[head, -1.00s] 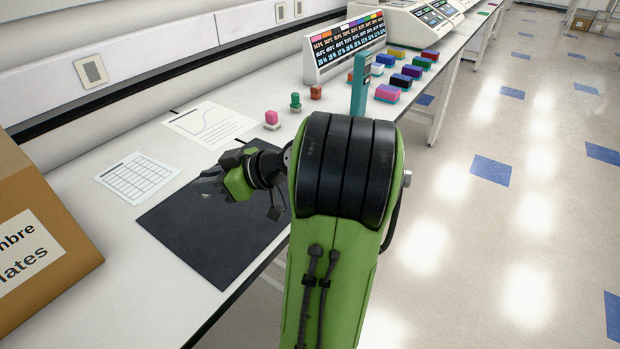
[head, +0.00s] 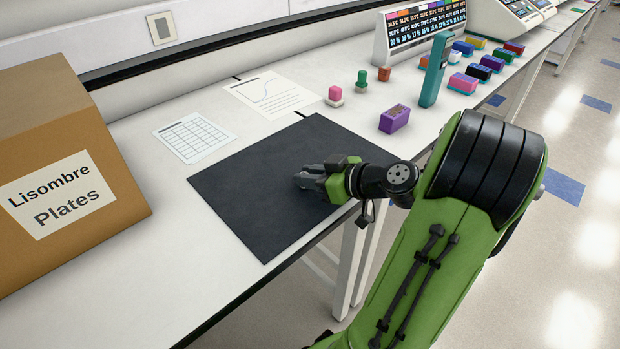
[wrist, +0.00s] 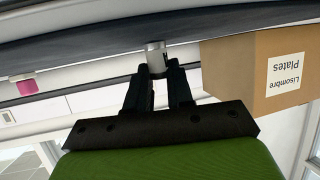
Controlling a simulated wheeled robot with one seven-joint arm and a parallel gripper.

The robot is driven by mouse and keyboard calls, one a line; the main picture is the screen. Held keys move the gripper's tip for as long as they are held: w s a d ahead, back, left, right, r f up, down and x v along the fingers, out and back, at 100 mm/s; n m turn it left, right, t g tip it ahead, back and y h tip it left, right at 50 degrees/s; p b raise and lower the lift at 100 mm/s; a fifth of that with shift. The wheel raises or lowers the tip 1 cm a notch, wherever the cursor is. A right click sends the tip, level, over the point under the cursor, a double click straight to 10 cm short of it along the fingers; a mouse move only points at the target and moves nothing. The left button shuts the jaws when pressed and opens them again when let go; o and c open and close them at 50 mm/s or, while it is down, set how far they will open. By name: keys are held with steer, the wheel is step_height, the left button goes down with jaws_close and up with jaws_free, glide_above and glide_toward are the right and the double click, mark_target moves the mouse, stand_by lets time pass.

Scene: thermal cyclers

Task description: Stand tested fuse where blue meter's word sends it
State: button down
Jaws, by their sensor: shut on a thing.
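My gripper (head: 312,178) is over the dark mat (head: 245,190) on the bench. In the wrist view my gripper (wrist: 158,74) is shut on a short silver-grey cylinder (wrist: 155,53), likely the fuse; its far end is near the mat, and I cannot tell whether it touches. A teal upright device (head: 436,72), possibly the blue meter, stands farther along the bench; I can read no word on it. A purple block (head: 394,118) with small marks on top sits right of the mat.
A cardboard box (head: 75,160) labelled "Lisombre Plates" stands at left. Two papers (head: 194,137) (head: 270,95) lie behind the mat. Several coloured blocks (head: 478,71) and a chart board (head: 422,28) are farther right.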

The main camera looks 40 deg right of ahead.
steer(key=shift+f, duration=0.1)
steer(key=c, duration=1)
jaws_free()
